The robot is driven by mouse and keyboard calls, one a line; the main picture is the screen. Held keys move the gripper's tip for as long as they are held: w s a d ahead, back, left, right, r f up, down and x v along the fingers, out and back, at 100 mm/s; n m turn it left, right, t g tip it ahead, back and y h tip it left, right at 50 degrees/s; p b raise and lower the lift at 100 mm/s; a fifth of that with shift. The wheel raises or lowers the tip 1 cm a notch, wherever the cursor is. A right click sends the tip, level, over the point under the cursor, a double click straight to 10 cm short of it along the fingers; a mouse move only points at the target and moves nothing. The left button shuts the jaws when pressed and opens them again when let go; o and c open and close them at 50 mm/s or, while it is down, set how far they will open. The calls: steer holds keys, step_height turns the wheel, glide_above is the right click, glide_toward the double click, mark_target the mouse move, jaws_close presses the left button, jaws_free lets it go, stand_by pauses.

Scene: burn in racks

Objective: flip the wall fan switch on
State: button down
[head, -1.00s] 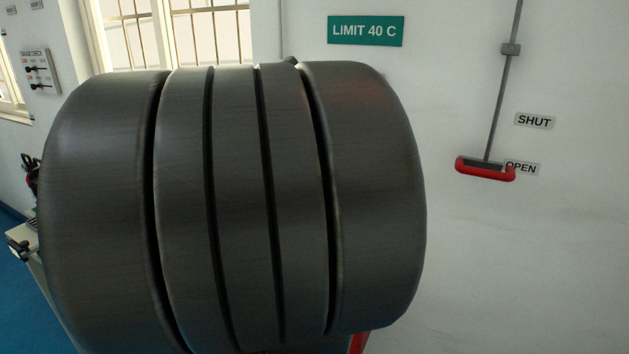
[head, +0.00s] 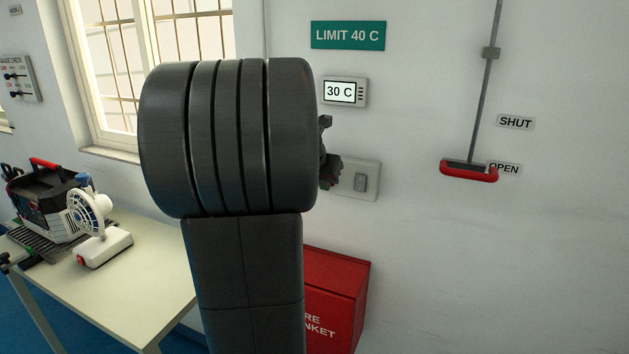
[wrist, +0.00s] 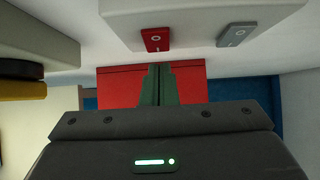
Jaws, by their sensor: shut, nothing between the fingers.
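A pale switch plate (head: 362,193) is on the wall under the thermometer display, with a grey rocker (head: 360,183) visible. The plate (wrist: 205,14) also fills the top of the wrist view, with a red rocker (wrist: 156,39) and a grey rocker (wrist: 237,34). I see no label naming the fan switch, and cannot tell whether either rocker is on. My gripper (wrist: 159,84) is shut and empty, its green fingers in front of the plate's red rocker side, apart from it as far as I can see. In the head view my arm hides most of the gripper (head: 328,180).
A red fire blanket box (head: 340,290) is mounted below the plate. A table (head: 140,300) at left holds a small white fan (head: 90,212) and a black and red unit (head: 45,200). A red-handled lever (head: 468,172) hangs at right by the OPEN label. The wall between is clear.

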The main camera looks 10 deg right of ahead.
steer(key=shift+w+d, duration=0.35)
steer(key=shift+w, duration=0.15)
steer(key=shift+f, duration=0.1)
steer(key=shift+w+f+b, duration=0.1)
steer(key=shift+f+b, duration=0.1)
steer(key=shift+b, duration=0.25)
steer(key=shift+d+r, duration=0.1)
steer(key=shift+r, duration=0.1)
steer(key=shift+r+p, duration=0.85)
steer(key=shift+p, duration=0.25)
steer(key=v, duration=1.3)
steer(key=shift+s+a, duration=0.35)
